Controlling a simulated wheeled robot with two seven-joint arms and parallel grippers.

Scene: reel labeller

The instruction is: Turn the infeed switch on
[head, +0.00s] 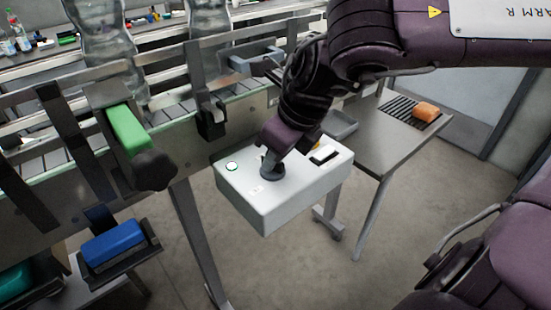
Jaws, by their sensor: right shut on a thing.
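A white control box (285,200) hangs in front of the conveyor at the middle of the head view. A dark round switch (271,174) sits on its top face, and I take this as the infeed switch. My right gripper (272,163) comes down from above and is shut on the switch. The gripper hides much of the switch, so its on or off setting cannot be read. A round pale button (232,166) is on the box's left side, and a dark rectangular part (324,155) is at its right. My left gripper is not in view.
The conveyor (165,122) with metal rails and large clear bottles (104,40) runs behind the box. A green block (127,129) and a blue block (112,243) are at left. A side table (385,145) carries an orange block (426,112). The floor in front is clear.

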